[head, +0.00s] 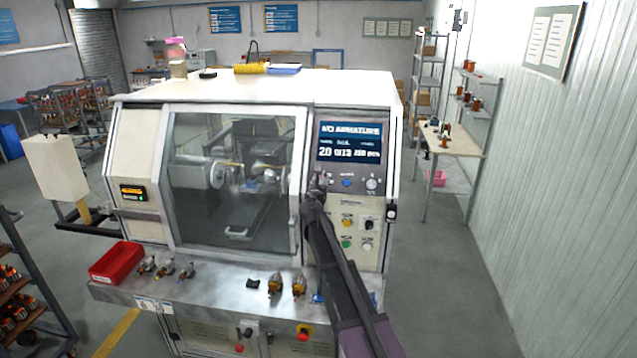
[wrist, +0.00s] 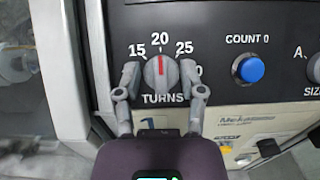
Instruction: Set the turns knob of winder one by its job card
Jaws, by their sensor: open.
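The grey turns knob (wrist: 161,73) is on the winder's dark panel, above the word TURNS. Its red pointer line points up at 20. Marks 15, 20 and 25 show, and a further mark at the right is partly hidden by a finger. My gripper (wrist: 162,82) is open, with one finger on each side of the knob; whether they touch it I cannot tell. In the head view my gripper (head: 318,183) is at the panel's left side and covers the knob. The winder (head: 240,95) has a screen (head: 349,143) headed "NO ARMATURE". I cannot make out a job card.
A blue COUNT 0 button (wrist: 250,69) and a SIZE knob (wrist: 315,68) are right of the turns knob. The winder's window frame (wrist: 70,75) is close on the left. A red bin (head: 117,262) and several armatures lie on the front shelf.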

